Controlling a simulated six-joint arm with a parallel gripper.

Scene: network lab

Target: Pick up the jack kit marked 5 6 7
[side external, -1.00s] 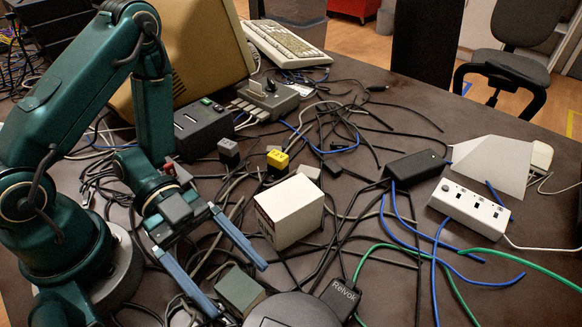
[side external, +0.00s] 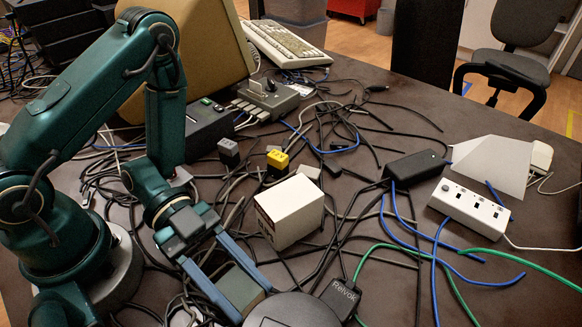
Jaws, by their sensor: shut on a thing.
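A small grey-green box (side external: 240,288) sits on the dark table at the lower middle, between the fingers of my gripper (side external: 253,303). The two blue fingers lie along opposite sides of it, and my gripper is shut on it. No marking 5 6 7 can be read on this box from here. The box appears to be at table level; I cannot tell any gap beneath it. A white box (side external: 290,212) stands behind and to the right, apart from the fingers, and no clear number shows on it either.
A round dark object (side external: 293,312) and a black adapter marked Relvok (side external: 340,298) lie just right of the gripper. Loose cables cover much of the table. A white socket block (side external: 470,208) and black power brick (side external: 414,168) lie farther right.

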